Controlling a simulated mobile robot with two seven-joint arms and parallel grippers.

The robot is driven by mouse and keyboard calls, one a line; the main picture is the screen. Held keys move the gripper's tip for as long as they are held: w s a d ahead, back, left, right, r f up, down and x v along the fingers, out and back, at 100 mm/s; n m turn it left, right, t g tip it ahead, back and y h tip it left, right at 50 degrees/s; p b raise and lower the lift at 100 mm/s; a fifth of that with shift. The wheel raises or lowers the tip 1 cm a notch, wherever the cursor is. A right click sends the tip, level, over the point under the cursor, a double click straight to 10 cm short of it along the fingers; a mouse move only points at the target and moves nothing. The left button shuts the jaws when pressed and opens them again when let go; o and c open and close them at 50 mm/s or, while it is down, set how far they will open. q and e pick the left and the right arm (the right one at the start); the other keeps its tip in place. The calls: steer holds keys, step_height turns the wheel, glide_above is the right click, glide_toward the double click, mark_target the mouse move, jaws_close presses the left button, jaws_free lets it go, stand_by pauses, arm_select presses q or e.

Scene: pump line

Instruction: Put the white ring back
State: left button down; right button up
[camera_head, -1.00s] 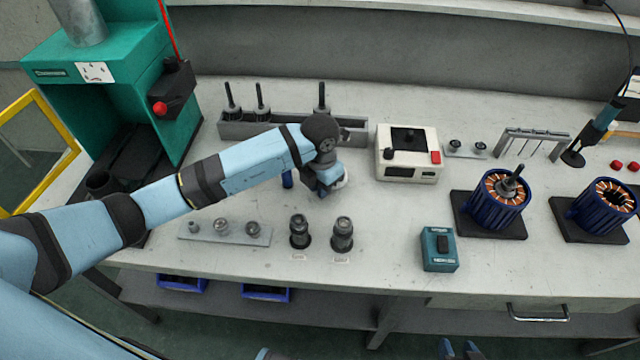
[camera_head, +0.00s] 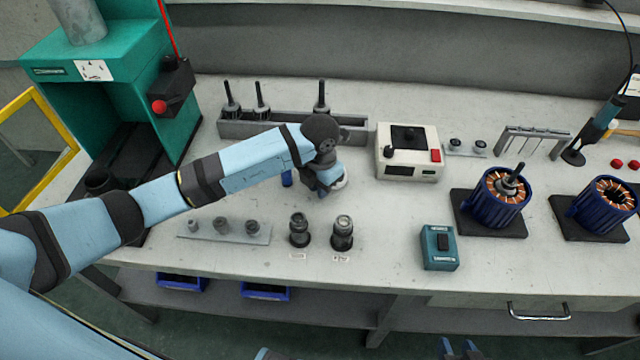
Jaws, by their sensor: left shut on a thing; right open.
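My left gripper (camera_head: 324,190) points down above the middle of the bench, behind the two dark fittings. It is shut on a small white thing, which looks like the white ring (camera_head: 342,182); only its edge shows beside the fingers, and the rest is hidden. I cannot tell whether it touches the bench. My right gripper (camera_head: 460,350) shows only its blue fingertips at the bottom edge; they are apart, with nothing between them.
Dark fittings (camera_head: 299,231) and (camera_head: 342,233) stand in front of my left gripper. A grey plate with several pegs (camera_head: 252,238) lies to their left. Behind are a grey rack (camera_head: 290,124) and a white tester (camera_head: 407,170). A teal box (camera_head: 438,262) and blue stators (camera_head: 490,211) stand right.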

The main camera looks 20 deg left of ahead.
arm_select(q)
steer(key=shift+f, duration=0.3)
arm_select(e)
steer(key=shift+w+f, duration=0.1)
steer(key=shift+f, duration=0.1)
arm_select(q)
steer(key=c, duration=1.1)
jaws_free()
steer(key=shift+o, duration=1.7)
arm_select(e)
steer(key=shift+s+d+f, duration=0.2)
steer(key=shift+s+f, duration=0.15)
steer(key=shift+s, duration=0.1)
steer(key=shift+r, duration=0.1)
